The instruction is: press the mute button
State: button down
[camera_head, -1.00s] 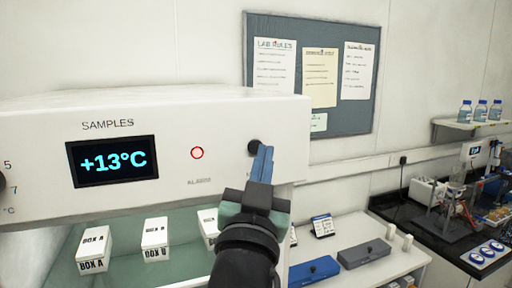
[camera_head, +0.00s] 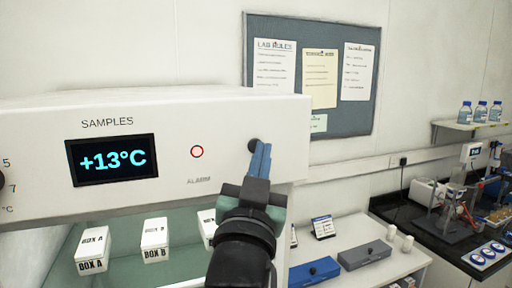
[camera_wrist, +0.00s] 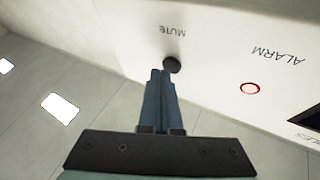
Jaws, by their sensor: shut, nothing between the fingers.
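The mute button (camera_head: 254,145) is a small dark round knob on the white front panel of the SAMPLES unit (camera_head: 230,115), right of the alarm light. In the wrist view the button (camera_wrist: 172,64) sits beside the word MUTE. My gripper (camera_head: 262,150) is shut and empty, with its blue fingers pointing at the panel. In the wrist view the fingertips (camera_wrist: 161,74) are at the button's near edge and overlap it slightly. I cannot tell whether they touch it or whether it is pressed in.
The alarm light (camera_head: 197,152) shows a red ring. The display (camera_head: 112,160) reads +13°C. Boxes (camera_head: 155,240) stand behind glass below the panel. A bench with a blue case (camera_head: 314,270) and a grey case (camera_head: 365,254) is at right.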

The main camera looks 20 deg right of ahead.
jog(key=shift+w, duration=0.4)
dwell(0.4)
jog(key=shift+s, duration=0.8)
jog(key=shift+s+d, duration=0.1)
jog(key=shift+s, duration=2.4)
